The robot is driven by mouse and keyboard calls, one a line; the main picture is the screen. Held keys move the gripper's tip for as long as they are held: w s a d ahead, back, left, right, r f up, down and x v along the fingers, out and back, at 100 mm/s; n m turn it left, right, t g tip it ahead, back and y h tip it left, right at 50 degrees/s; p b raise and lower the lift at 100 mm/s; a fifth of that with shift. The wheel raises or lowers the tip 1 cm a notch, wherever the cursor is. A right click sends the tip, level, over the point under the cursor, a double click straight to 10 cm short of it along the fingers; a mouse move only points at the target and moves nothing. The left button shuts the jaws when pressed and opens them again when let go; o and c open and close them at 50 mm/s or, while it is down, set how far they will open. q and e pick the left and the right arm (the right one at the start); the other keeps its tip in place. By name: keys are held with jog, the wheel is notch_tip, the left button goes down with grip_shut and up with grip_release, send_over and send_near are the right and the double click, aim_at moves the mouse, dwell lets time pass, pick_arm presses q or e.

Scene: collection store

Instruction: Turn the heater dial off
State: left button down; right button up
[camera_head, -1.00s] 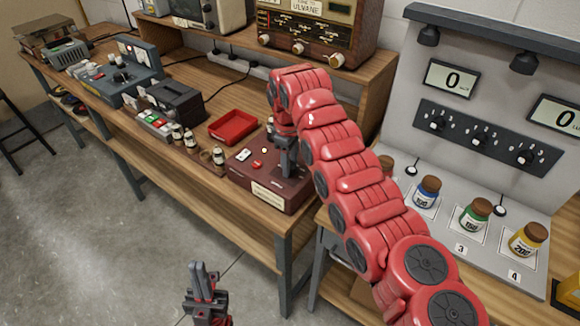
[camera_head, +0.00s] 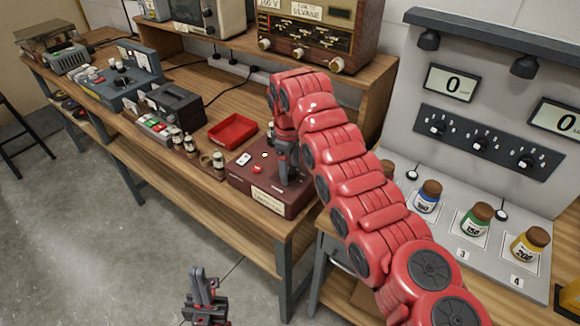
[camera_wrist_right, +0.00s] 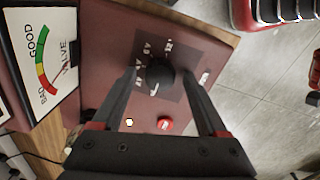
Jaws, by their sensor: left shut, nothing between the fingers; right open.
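A black round dial (camera_wrist_right: 160,73) with a pale pointer line sits on a dark marked plate on top of the maroon tester box (camera_head: 262,183). In the head view my right gripper (camera_head: 287,172) points down over the box and hides the dial. My left gripper (camera_head: 202,283) is shut and empty, low in front of the bench.
A red button (camera_wrist_right: 165,123) and a small lit lamp (camera_wrist_right: 129,122) lie near the dial. A GOOD/BAD meter (camera_wrist_right: 47,55) is beside it. A red tray (camera_head: 232,130) and small bottles (camera_head: 190,145) stand left of the box. Open floor lies in front.

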jog(key=r, duration=0.8)
jog(key=shift+s+a+r, duration=0.15)
jog(key=shift+s+a, duration=0.05)
notch_tip(320, 180, up, 9)
jog(key=p, duration=0.6)
jog(key=shift+s, duration=0.25)
